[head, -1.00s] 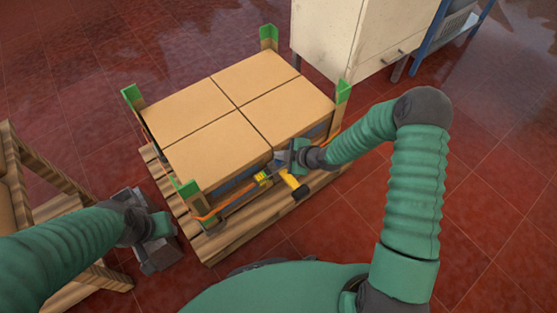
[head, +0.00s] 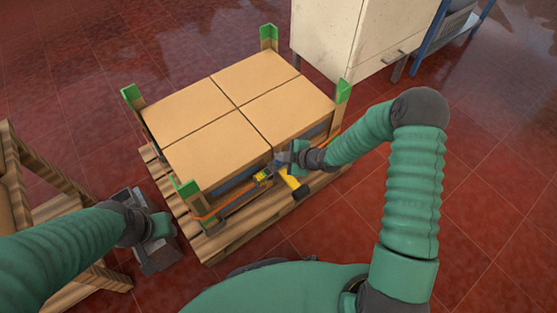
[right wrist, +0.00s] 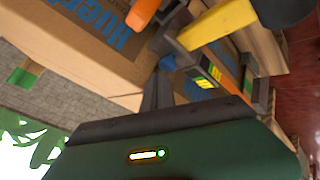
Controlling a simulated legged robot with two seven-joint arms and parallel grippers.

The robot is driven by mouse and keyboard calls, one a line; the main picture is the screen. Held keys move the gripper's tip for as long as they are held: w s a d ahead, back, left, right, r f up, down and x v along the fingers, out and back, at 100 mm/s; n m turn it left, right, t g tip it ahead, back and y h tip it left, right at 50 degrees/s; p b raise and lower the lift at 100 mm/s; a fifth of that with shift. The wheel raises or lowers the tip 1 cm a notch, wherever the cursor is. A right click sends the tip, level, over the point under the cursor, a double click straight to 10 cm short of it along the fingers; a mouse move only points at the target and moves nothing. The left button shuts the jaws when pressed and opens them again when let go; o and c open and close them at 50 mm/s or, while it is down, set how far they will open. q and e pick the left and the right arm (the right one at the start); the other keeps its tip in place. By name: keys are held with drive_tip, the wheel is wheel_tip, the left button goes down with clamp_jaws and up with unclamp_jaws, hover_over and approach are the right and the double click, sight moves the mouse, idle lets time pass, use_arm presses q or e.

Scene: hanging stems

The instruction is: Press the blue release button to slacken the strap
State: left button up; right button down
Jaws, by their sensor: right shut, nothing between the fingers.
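The strap tensioner (head: 264,178) sits on the near side of the carton load, with a yellow lever (head: 291,179) ending in a black grip. In the right wrist view the yellow lever (right wrist: 217,24) crosses the top. The blue button (right wrist: 167,63) shows small on the dark tensioner body, beside a yellow-and-black label (right wrist: 209,72). The orange strap (head: 211,211) runs along the load's near side. My right gripper (head: 279,161) is shut and empty, its fingertips (right wrist: 163,78) at the blue button; contact cannot be told. My left gripper (head: 157,248) hangs left of the pallet, jaws unclear.
Several cartons (head: 240,92) sit on a wooden pallet (head: 246,234) between green-topped corner posts (head: 187,188). A wooden frame (head: 45,170) stands at left, near my left arm. A cream cabinet (head: 345,35) stands behind. Red tiled floor at right is clear.

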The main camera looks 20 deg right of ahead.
drive_tip(key=shift+f+b, duration=0.3)
drive_tip(key=shift+f, duration=0.25)
drive_tip(key=shift+r, duration=0.1)
idle(0.5)
drive_tip(key=shift+r+p, duration=0.95)
wheel_tip(320, 180, up, 5)
drive_tip(key=p, duration=0.4)
drive_tip(key=shift+r+p, duration=0.1)
drive_tip(key=shift+p, duration=0.3)
